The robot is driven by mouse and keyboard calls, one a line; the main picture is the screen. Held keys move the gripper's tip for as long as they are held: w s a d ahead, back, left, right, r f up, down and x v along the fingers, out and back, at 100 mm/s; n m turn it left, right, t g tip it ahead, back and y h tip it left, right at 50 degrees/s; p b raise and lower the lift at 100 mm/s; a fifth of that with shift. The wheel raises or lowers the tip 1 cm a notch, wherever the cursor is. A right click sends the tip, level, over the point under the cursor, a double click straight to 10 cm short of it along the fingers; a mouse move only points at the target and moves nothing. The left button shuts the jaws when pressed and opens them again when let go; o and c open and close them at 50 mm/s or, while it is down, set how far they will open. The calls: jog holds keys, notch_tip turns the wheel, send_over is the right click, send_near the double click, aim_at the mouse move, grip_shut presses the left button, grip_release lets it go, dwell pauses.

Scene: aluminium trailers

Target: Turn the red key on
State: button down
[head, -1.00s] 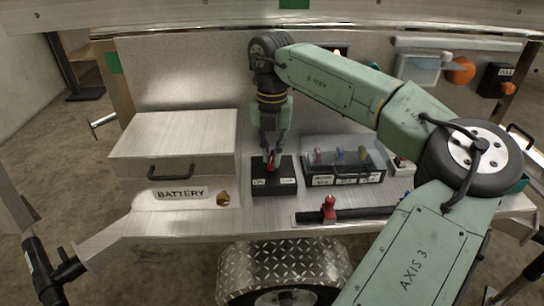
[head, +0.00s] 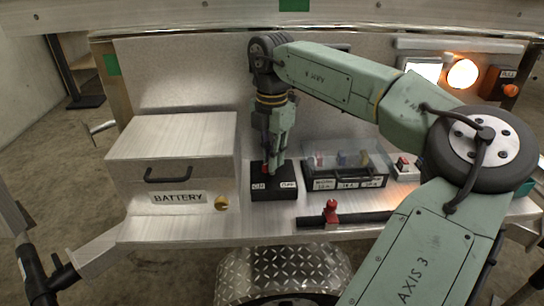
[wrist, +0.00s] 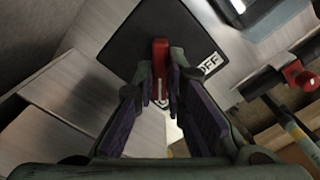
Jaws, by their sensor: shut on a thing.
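The red key (wrist: 160,58) stands on the black switch box (wrist: 120,45), with an OFF label visible to its right in the wrist view. In the head view the black box (head: 273,183) carries two white labels, and only a little of the red key (head: 264,167) shows at the fingers. My gripper (head: 270,163) points down over the box. Its fingers (wrist: 161,92) are shut on the red key, one on each side of it. The fingers hide part of the key.
A metal box labelled BATTERY (head: 172,165) stands to the left. A clear-lidded fuse case (head: 346,168) stands close on the right. A red-handled part (head: 331,210) sits in front. A white light (head: 424,70) and an orange light (head: 462,74) glow on the back wall.

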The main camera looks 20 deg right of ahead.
dwell(0.3)
jog(key=c, duration=1.6)
grip_release()
jog(key=shift+c, duration=0.2)
jog(key=shift+r, duration=0.1)
notch_tip(320, 180, up, 12)
